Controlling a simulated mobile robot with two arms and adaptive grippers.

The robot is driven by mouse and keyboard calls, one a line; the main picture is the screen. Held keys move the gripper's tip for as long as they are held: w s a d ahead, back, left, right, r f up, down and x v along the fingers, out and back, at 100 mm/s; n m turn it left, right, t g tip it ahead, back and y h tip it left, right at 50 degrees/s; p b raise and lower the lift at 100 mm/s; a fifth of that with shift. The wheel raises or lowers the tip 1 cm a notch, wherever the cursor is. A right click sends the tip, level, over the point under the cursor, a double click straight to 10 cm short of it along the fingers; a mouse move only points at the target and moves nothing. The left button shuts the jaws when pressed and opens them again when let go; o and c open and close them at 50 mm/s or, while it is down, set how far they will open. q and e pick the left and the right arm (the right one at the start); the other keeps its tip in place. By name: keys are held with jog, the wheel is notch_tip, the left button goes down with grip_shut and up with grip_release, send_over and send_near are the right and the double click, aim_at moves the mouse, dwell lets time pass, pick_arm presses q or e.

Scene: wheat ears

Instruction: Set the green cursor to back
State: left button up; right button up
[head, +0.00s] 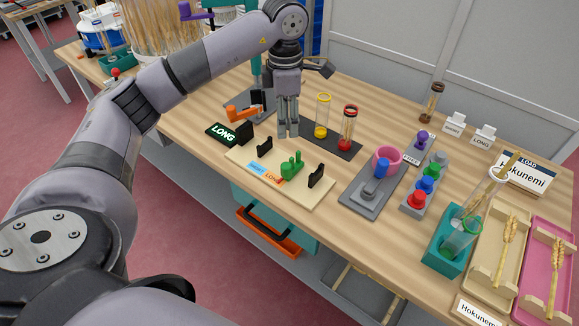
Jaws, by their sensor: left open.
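The green cursor (291,167) stands on a beige board (300,193) near the front of the table, between two black uprights. A label strip (264,172) with a blue part and an orange part lies just left of the cursor; the orange part seems to read LONG. My left gripper (288,132) points down above the board's back edge, behind the cursor and apart from it in the picture. It is open and empty, its fingers fairly close together. My right gripper is out of view.
A lit LONG display (223,133) stands left of the board. A dark tray (338,147) with yellow and red tubes is right of my gripper. A grey stand (362,202) with a pink ring and a block of coloured knobs (424,188) stand further right.

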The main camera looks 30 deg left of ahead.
pick_arm(q)
send_over(287, 165)
notch_tip(287, 165, down, 6)
notch_tip(287, 165, down, 10)
jog(key=shift+a+p, duration=0.1)
jog(key=shift+p, duration=0.9)
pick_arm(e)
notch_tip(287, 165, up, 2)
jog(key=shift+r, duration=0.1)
pick_arm(q)
jog(key=shift+c, duration=0.5)
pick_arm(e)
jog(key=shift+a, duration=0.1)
pick_arm(q)
grip_shut()
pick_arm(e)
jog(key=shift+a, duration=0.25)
